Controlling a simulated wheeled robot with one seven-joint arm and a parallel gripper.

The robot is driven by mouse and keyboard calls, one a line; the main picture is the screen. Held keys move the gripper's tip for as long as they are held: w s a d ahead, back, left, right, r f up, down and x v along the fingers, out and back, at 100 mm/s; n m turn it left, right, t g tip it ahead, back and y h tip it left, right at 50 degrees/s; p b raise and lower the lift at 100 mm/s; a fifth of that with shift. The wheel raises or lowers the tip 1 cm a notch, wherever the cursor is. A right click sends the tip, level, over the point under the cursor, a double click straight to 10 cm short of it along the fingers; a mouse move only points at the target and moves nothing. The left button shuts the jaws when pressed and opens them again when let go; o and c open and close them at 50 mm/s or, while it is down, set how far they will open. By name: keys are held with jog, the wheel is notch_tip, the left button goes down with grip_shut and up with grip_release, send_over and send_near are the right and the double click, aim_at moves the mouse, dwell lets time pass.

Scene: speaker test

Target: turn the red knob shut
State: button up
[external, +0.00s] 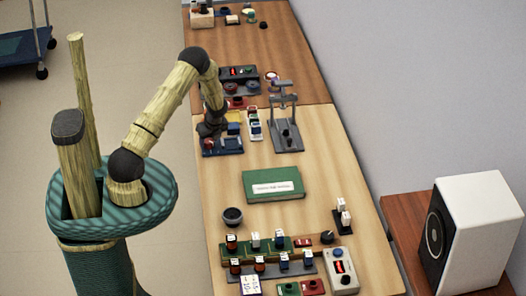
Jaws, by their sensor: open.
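My gripper (210,130) is dark and small in the external view. It points down over the left edge of the light wooden table, at a blue tray (235,148) with small parts on it. My gripper is open; its fingertips are hard to make out, and I cannot tell whether they touch anything. I cannot pick out the red knob for certain. Small red parts show on a dark panel (238,73) beyond my gripper and around it. My wrist hides part of that area.
A grey press-like stand (284,125) stands right of my gripper. A green box (272,184) lies nearer. A white speaker (470,235) stands at right.

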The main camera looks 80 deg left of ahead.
jog(key=v, duration=1.7)
jog(key=shift+r, duration=0.2)
